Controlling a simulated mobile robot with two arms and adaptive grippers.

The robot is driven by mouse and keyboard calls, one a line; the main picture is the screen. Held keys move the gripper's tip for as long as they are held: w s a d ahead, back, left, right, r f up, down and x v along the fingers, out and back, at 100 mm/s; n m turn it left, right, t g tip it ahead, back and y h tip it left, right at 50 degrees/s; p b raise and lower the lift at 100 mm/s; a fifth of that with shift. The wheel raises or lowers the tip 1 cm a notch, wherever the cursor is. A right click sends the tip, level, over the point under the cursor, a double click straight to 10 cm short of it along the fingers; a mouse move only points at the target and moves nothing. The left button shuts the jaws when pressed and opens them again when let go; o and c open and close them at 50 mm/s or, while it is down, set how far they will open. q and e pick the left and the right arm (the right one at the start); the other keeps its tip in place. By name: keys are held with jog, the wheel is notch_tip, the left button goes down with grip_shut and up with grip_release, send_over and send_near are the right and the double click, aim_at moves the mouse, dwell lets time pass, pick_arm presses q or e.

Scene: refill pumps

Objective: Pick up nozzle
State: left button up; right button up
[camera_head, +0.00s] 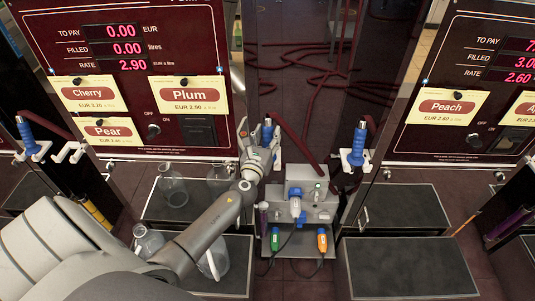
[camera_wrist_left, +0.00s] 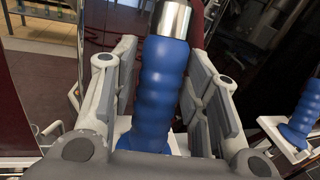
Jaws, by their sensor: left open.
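A nozzle with a ribbed blue handle (camera_head: 267,130) sits in a white holder at the right edge of the left pump. My left gripper (camera_head: 270,148) is at this nozzle, partly covering it. In the left wrist view the blue handle (camera_wrist_left: 163,88) stands between the two open fingers of the gripper (camera_wrist_left: 162,62), with a metal collar at its top. The lower end of the nozzle is hidden behind the gripper body. My right gripper is not in view.
Another blue nozzle (camera_head: 358,144) hangs to the right, and one (camera_head: 27,138) at the far left. A grey unit (camera_head: 316,207) with coloured handheld devices stands below. Glass jars (camera_head: 172,186) stand near my left arm. Dark red hoses (camera_head: 310,75) lie behind.

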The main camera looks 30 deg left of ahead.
pick_arm(q)
jog(key=c, duration=0.9)
jog(key=shift+r, duration=0.15)
